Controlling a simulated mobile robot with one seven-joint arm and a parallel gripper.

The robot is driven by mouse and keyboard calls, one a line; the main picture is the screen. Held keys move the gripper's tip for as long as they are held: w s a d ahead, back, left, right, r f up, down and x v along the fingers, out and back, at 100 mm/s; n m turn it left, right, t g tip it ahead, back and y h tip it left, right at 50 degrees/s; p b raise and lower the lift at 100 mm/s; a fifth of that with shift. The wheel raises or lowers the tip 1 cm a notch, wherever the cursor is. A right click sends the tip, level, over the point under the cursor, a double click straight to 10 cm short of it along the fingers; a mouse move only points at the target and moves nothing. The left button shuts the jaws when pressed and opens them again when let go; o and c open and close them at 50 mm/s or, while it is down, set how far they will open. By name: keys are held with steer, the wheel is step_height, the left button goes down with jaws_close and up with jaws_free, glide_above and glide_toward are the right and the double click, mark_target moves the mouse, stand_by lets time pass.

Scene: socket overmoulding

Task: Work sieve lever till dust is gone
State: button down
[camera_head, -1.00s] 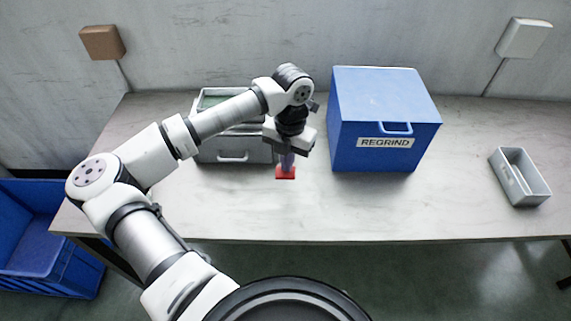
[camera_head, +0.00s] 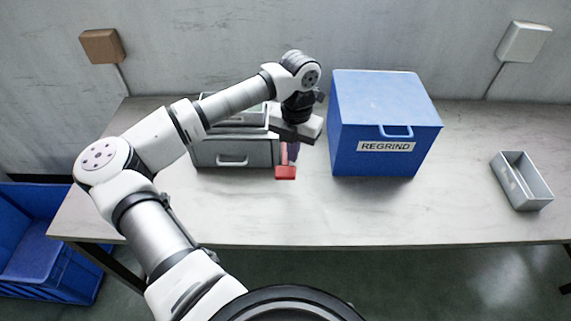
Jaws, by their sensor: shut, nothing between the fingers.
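The sieve box (camera_head: 205,154) is a grey unit with a drawer handle on its front, standing at the back of the table left of centre. Its top is partly hidden behind my arm. A red lever (camera_head: 285,172) sticks out at the right of the sieve box's front. My gripper (camera_head: 293,152) points down just right of the lever's stem, its fingers shut and empty. I cannot tell whether the fingers touch the lever. Any dust in the sieve is too small or hidden to see.
A blue lidded REGRIND bin (camera_head: 385,105) stands close to the right of my gripper. A small grey divided tray (camera_head: 522,181) lies at the far right of the table (camera_head: 450,215). A blue crate (camera_head: 40,250) is on the floor at left. The table's front is clear.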

step_height(320, 180, up, 13)
steer(key=w+b, duration=0.1)
steer(key=b, duration=0.1)
steer(key=shift+d, duration=0.3)
steer(key=shift+w, duration=0.1)
stand_by(0.5)
